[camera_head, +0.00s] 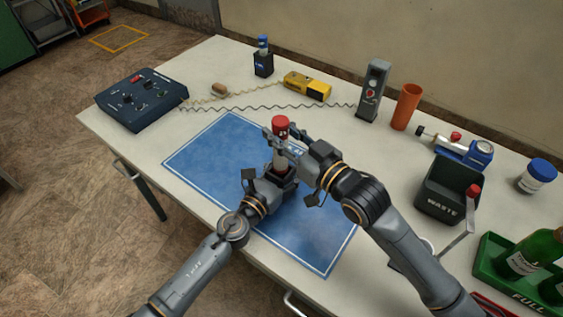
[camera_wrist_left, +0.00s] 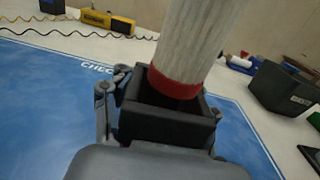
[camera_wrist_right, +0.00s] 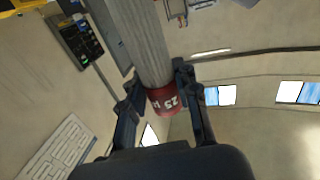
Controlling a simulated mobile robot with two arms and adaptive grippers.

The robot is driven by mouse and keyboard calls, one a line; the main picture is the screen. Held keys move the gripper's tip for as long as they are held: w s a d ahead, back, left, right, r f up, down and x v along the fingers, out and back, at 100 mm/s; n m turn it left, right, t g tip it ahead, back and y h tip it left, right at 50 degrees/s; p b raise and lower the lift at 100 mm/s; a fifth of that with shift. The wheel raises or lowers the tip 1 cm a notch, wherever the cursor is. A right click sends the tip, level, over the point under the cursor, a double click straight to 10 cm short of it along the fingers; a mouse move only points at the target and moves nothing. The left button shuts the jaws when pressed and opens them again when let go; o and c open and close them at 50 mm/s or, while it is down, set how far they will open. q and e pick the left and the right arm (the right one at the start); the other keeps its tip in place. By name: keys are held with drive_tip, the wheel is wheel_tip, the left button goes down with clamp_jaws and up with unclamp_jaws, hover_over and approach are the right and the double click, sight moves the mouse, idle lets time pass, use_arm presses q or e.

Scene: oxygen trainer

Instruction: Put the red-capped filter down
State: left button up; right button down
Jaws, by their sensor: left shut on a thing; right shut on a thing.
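The red-capped filter (camera_head: 281,127) is a pale cylinder, held upright above the blue mat (camera_head: 215,150). My right gripper (camera_head: 285,140) is shut on it near its red cap. In the right wrist view, the red cap (camera_wrist_right: 166,99) with white print sits between the fingers. My left gripper (camera_head: 270,182) is shut on a black square open-topped holder (camera_head: 286,184). In the left wrist view, the filter's lower red band (camera_wrist_left: 173,84) is at the opening of the holder (camera_wrist_left: 165,125); I cannot tell whether it touches the bottom.
A black waste bin (camera_head: 447,190), an orange cup (camera_head: 407,107), a grey device (camera_head: 373,90) and a blue-ended tool (camera_head: 465,152) stand to the right. A dark control box (camera_head: 141,98) and a yellow device (camera_head: 307,86) lie behind. The mat's left part is clear.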

sight(286, 165)
wheel_tip(286, 165, down, 9)
drive_tip(key=shift+r, duration=0.1)
drive_tip(key=c, duration=1)
unclamp_jaws()
drive_tip(key=v, duration=1.2)
use_arm(q)
drive_tip(key=o, duration=1.5)
drive_tip(key=shift+c, duration=0.2)
